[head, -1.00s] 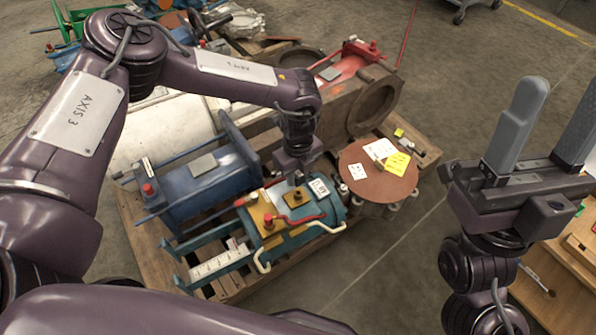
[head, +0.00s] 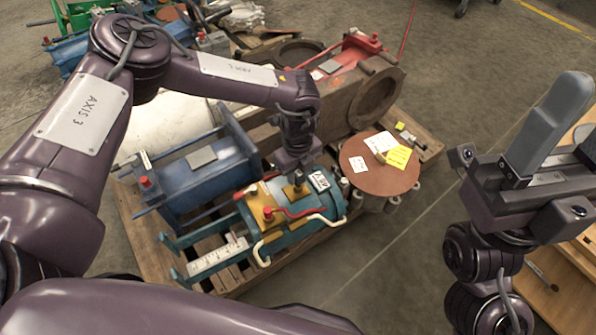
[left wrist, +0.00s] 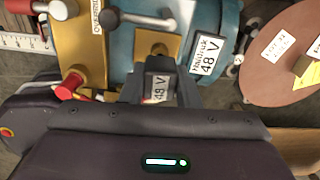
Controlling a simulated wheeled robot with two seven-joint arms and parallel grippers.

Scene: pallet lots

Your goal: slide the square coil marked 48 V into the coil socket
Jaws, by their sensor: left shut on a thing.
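My left gripper (head: 298,178) is shut on a small dark square coil (left wrist: 158,88) whose white label reads 48 V. My right gripper (head: 568,135) is open and empty at the right, apart from the pallet.
A brown round flange (head: 352,178) with notes stands to the right. A blue unit (head: 185,185) is on the left. Open floor lies right of the pallet.

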